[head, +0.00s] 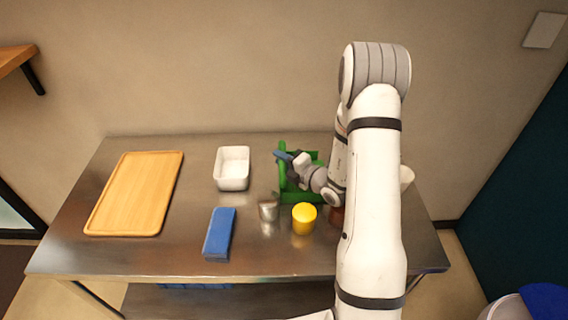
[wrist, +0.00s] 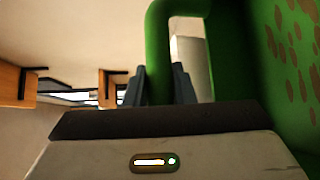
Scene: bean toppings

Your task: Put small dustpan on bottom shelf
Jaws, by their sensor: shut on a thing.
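A green thing with a looped handle, which looks like the small dustpan (head: 283,178), is at the back of the steel table, right of centre. In the wrist view, its green handle (wrist: 160,50) runs between my fingers, and its worn, speckled green body (wrist: 292,70) fills the right side. My gripper (head: 283,156) is shut on this handle. My arm hides part of the dustpan in the head view, so I cannot tell whether it touches the table. The bottom shelf (head: 250,300) shows only in part below the table's front edge.
On the steel tabletop (head: 130,255) are a wooden board (head: 135,195), a white dish (head: 232,168), a blue block (head: 219,234), a metal cup (head: 268,208) and a yellow cup (head: 304,218). A blue thing (head: 195,286) lies on the shelf below. The front left tabletop is clear.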

